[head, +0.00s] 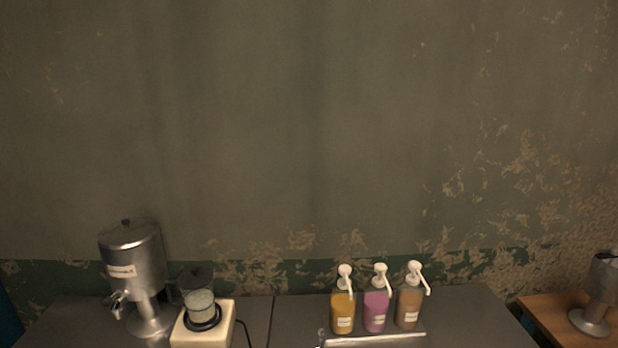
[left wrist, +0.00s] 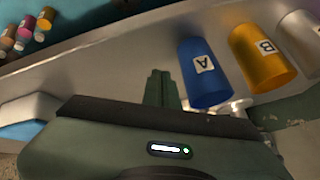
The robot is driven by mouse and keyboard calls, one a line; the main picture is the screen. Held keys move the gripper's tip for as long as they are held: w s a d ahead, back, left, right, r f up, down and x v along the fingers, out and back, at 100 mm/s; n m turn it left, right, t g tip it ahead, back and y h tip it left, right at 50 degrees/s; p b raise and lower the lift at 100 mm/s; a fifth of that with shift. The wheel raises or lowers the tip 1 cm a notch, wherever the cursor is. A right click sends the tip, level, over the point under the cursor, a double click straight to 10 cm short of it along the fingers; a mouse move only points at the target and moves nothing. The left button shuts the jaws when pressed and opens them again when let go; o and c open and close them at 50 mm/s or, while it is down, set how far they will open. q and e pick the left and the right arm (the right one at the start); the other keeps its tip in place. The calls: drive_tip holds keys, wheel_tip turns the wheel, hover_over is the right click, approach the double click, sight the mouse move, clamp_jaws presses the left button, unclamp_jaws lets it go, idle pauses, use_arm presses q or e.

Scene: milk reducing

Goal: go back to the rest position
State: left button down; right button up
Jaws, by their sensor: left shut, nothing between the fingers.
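My left gripper (left wrist: 161,88) shows in the left wrist view, its dark green fingers together and shut, with nothing held between them. A blue cup labelled A (left wrist: 203,74) is just to the right of the fingertips in that view, apart from them as far as I can tell. Neither gripper shows in the head view, and my right gripper is in no frame.
In the head view, a metal dispenser (head: 134,262) and a white appliance (head: 187,334) stand left. Yellow (head: 343,309), pink (head: 375,312) and brown (head: 409,307) pump bottles stand right of centre. An orange cup labelled B (left wrist: 262,57) and a silver cup (left wrist: 302,42) are beside the blue one.

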use_arm(q)
drive_tip(key=s+f+n+g, duration=0.3)
drive_tip(key=s+f+g, duration=0.15)
drive_tip(key=s, duration=0.45)
wheel_tip(320, 180, down, 29)
drive_tip(key=s+b, duration=0.1)
drive_tip(key=s, duration=0.2)
drive_tip(key=s+a+f+m+g, duration=0.1)
drive_tip(key=s+a+f+g, duration=0.1)
drive_tip(key=s+f, duration=1.2)
drive_tip(key=shift+s+h+b, duration=0.3)
drive_tip(key=shift+s, duration=0.35)
drive_tip(key=shift+a, duration=0.1)
